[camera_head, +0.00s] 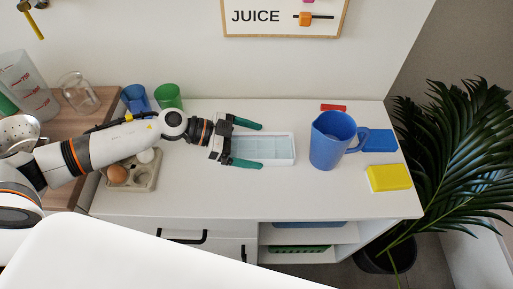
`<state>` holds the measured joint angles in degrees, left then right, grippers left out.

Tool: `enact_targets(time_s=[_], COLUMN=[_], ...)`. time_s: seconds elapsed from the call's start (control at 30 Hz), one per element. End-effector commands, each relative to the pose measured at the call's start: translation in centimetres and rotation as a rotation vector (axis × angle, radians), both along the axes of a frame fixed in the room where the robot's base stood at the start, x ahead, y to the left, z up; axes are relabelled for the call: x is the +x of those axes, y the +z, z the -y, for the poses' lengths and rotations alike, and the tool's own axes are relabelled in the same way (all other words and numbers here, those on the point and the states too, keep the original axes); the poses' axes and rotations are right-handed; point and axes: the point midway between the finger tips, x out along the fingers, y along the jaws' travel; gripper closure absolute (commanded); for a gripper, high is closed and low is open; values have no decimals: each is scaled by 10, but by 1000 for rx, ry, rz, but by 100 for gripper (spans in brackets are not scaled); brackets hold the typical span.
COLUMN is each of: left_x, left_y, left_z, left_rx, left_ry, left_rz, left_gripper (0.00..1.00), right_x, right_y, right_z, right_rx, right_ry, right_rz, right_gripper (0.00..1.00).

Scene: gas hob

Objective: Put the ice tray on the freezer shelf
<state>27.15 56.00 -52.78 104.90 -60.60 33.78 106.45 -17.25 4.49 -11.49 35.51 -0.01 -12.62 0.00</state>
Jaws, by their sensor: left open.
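The ice tray (277,149) is a white rectangular tray with pale blue compartments, lying flat on the white counter. My left gripper (262,144) comes in from the left with its green fingers open, one on the far side and one on the near side of the tray's left end. I cannot tell whether the fingers touch the tray. My right gripper is not in view. No freezer shelf can be made out for certain; open shelves (335,236) show below the counter's front edge.
A blue jug (328,141) stands right of the tray, near a yellow block (389,178) and a blue block (379,140). An egg carton (142,180) sits under my left arm. Blue and green cups (168,96) stand behind it. The counter's front is clear.

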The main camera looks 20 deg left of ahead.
Motion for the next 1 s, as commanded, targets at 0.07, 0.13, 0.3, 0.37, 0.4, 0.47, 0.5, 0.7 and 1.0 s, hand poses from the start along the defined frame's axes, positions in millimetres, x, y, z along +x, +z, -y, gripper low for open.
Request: enact_targets(time_s=[0.07, 0.13, 0.3, 0.37, 0.4, 0.47, 0.5, 0.7, 1.0], left_x=[0, 0, 0, 0, 0, 0, 0, 0, 0], left_y=[0, 0, 0, 0, 0, 0, 0, 1, 23], left_z=[0, 0, 0, 0, 0, 0, 0, 0, 0], left_rx=[1, 1, 0, 0, 0, 0, 0, -1, 0], left_ry=[0, 0, 0, 0, 0, 0, 0, 0, -2], left_rz=[0, 0, 0, 0, 0, 0, 0, 1, 5], left_gripper=[0, 0, 21, 31, 38, 47, 54, 60, 60], right_x=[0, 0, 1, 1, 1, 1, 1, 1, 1], right_y=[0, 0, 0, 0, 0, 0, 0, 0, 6], right_z=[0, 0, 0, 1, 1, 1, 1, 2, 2], right_rx=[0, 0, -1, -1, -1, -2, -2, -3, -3], right_ry=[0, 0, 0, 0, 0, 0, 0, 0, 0], right_rz=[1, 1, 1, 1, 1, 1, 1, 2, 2], right_gripper=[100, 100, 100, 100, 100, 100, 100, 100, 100])
